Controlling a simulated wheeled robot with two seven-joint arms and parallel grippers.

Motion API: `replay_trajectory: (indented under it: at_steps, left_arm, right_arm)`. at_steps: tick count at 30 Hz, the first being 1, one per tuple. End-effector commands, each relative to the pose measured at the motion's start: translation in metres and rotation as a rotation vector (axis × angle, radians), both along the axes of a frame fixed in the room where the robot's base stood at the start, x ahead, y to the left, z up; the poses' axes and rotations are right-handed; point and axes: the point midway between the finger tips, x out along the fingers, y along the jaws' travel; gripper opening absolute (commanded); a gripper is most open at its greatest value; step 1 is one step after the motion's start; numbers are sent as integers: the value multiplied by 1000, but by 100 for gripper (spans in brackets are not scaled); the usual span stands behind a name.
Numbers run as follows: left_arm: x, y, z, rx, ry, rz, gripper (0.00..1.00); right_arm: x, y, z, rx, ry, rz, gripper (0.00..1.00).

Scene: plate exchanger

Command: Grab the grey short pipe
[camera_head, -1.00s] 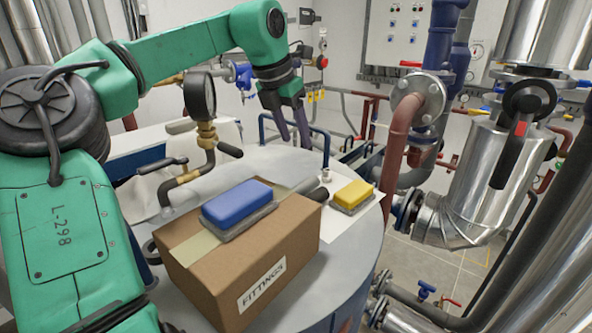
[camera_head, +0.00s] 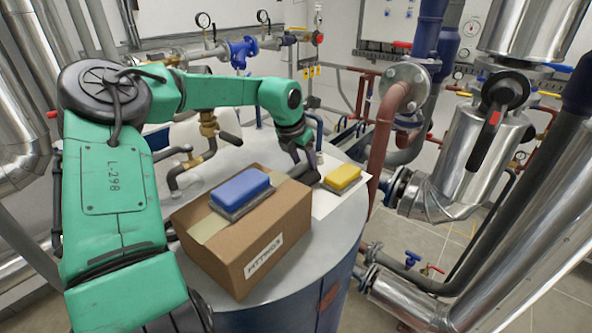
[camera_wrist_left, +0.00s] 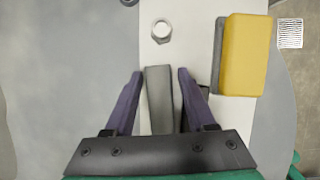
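The grey short pipe (camera_wrist_left: 159,98) lies on a white sheet (camera_wrist_left: 196,20) in the left wrist view. My left gripper (camera_wrist_left: 159,76) is open, with one purple finger on each side of the pipe and a gap visible on both sides. In the head view the pipe (camera_head: 309,178) is mostly hidden behind the cardboard box, and my left gripper (camera_head: 306,157) is low over it. Whether the fingers are at the pipe's height is hard to tell. My right gripper is not in view.
The cardboard fittings box (camera_head: 232,254) stands close in front, with a blue block (camera_head: 240,188) on top. A yellow block (camera_head: 343,176) lies right of the pipe. A metal nut (camera_wrist_left: 162,31) lies beyond it. Red piping (camera_head: 383,140) rises beyond the round tabletop's right edge.

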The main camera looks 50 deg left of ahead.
Motion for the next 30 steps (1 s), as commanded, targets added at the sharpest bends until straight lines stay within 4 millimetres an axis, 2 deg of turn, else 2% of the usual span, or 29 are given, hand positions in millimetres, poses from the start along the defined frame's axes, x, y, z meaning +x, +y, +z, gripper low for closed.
replay_trajectory:
  at_steps: [1,3,4,14,19,23,27,30]
  left_arm:
    - [0,0,0,0,0,0,37]
    - [0,0,0,0,0,0,10]
    - [0,0,0,0,0,0,0]
    - [0,0,1,1,0,0,0]
    - [1,1,15,3,-4,1,0]
    - [1,1,44,5,-5,2,0]
    - [1,0,94,6,-5,3,0]
    - [1,1,133,5,-4,4,0]
  right_arm:
    - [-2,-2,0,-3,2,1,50]
    - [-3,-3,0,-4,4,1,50]
    - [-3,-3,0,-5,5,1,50]
    - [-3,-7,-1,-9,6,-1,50]
    - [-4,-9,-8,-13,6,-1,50]
    - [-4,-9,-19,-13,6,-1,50]
    - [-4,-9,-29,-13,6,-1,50]
    - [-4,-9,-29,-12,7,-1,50]
